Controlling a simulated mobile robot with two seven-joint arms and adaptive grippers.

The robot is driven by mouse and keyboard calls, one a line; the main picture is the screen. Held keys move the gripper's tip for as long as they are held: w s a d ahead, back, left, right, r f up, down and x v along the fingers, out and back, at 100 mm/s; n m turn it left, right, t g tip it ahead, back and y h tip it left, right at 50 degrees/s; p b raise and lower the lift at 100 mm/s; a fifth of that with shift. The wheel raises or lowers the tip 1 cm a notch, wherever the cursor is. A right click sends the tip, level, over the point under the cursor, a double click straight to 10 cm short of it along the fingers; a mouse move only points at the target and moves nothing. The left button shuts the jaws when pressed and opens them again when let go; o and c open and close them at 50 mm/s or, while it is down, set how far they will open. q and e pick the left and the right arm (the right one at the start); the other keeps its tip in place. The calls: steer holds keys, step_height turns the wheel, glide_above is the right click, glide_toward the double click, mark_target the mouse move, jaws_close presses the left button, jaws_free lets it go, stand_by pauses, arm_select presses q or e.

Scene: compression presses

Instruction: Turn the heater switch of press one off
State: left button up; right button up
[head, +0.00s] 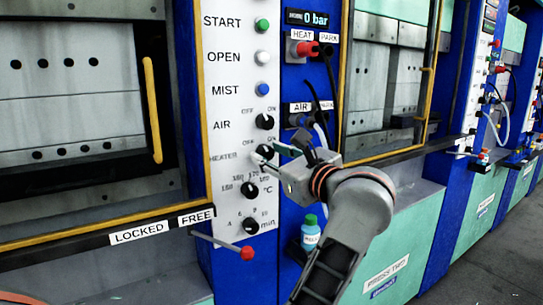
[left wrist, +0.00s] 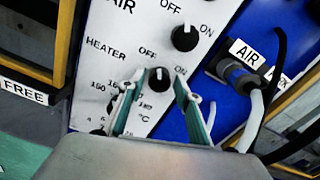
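The heater switch (left wrist: 159,80) is a black round knob with a pale mark, on the white panel of the press at left, beside the HEATER label (left wrist: 105,49). My left gripper (left wrist: 160,90) is open, with one finger on each side of the knob; I cannot tell whether the fingers touch it. The mark points roughly up in the left wrist view, between OFF and ON; its exact setting is hard to read. In the head view my left gripper (head: 270,157) reaches the panel from the right and mostly hides the heater switch. My right gripper is not in view.
The air switch (head: 264,121) is just above, and the °C knob (head: 250,190) and min knob (head: 250,226) are below. A red-tipped lever (head: 247,253) sticks out lower down. A blue-white bottle (head: 310,232) stands near my left arm. Hoses hang at the AIR port (left wrist: 238,78).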

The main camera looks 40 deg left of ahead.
arm_select(q)
step_height(320, 180, up, 10)
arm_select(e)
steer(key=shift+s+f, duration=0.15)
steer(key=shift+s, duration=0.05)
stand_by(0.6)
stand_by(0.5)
